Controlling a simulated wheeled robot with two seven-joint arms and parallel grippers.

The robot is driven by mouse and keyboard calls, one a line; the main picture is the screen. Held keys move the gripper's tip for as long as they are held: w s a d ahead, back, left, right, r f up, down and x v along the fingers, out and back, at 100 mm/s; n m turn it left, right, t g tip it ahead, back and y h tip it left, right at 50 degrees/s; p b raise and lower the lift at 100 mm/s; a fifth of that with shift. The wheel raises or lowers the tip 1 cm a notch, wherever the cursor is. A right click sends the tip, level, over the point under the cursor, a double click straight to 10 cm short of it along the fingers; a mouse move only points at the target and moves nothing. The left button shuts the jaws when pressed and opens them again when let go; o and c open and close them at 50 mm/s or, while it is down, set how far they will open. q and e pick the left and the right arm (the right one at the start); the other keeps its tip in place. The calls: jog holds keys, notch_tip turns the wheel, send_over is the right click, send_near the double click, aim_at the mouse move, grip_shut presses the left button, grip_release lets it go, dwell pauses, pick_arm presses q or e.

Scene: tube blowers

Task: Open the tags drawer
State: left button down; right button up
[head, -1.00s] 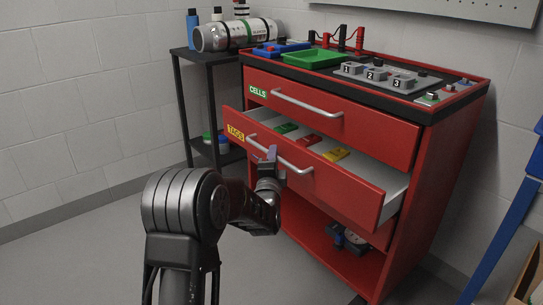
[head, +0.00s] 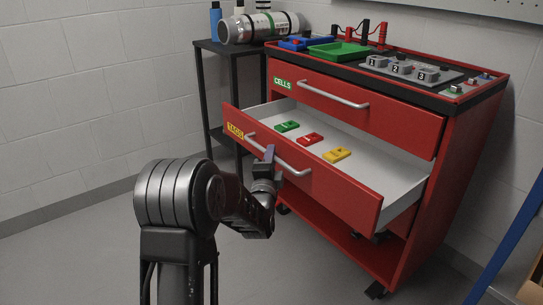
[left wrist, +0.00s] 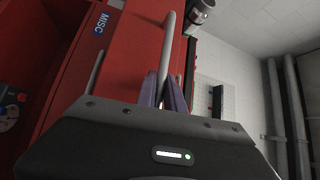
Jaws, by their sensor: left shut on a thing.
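The tags drawer (head: 341,197) of the red cabinet is pulled well out, its yellow TAGS label at the left of its front. Inside lie a green tag (head: 287,127), a red tag (head: 310,138) and a yellow tag (head: 337,155). My left gripper (head: 270,160) is at the drawer's silver handle (head: 290,169), toward its left half. In the left wrist view its purple fingers (left wrist: 163,92) are closed around the handle bar (left wrist: 166,50). My right gripper is not in view.
The CELLS drawer (head: 385,116) above is shut. The cabinet top holds a green tray (head: 338,51) and a numbered grey block (head: 401,68). A black side stand (head: 222,95) with a cylinder (head: 258,27) is at left.

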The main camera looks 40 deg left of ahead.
pick_arm(q)
jog(key=c, duration=1.5)
grip_release()
jog(key=shift+o, duration=0.2)
jog(key=p+v, duration=0.2)
jog(key=v, duration=0.5)
jog(key=shift+s+d, duration=0.15)
jog(key=shift+s, duration=0.2)
jog(key=shift+f, duration=0.1)
